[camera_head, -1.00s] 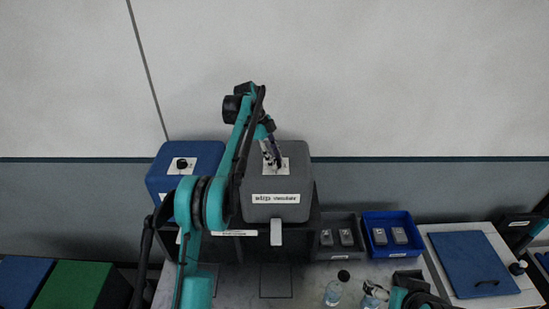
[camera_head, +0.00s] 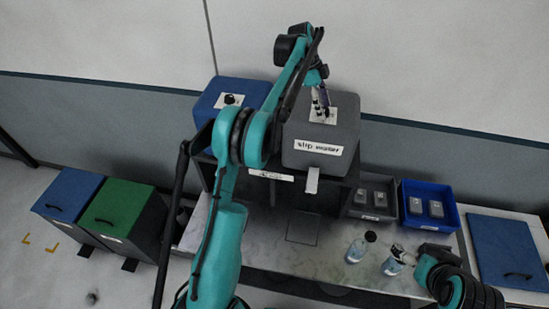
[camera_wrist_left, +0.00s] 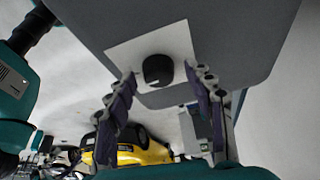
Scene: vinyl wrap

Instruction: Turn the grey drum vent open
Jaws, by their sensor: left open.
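The grey drum (camera_head: 308,145) is a box-shaped grey unit with a white label on its front. A white plate on top (camera_head: 329,102) carries the vent knob, which my gripper hides in the head view. In the left wrist view the round black knob (camera_wrist_left: 158,70) shows a small light mark on the white plate (camera_wrist_left: 125,55). My left gripper (camera_head: 320,104) is over the plate. Its open fingers (camera_wrist_left: 163,76) lie on either side of the knob with gaps; I cannot tell the depth. My right gripper (camera_head: 402,252) is low at the right by a bottle, its jaws unclear.
A blue drum (camera_head: 215,97) with its own black knob stands left of the grey one. A dark tray (camera_head: 356,210) and a blue tray (camera_head: 405,188) hold grey items. Clear bottles (camera_head: 357,250) stand on the bench. Blue and green bins (camera_head: 118,210) stand at left.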

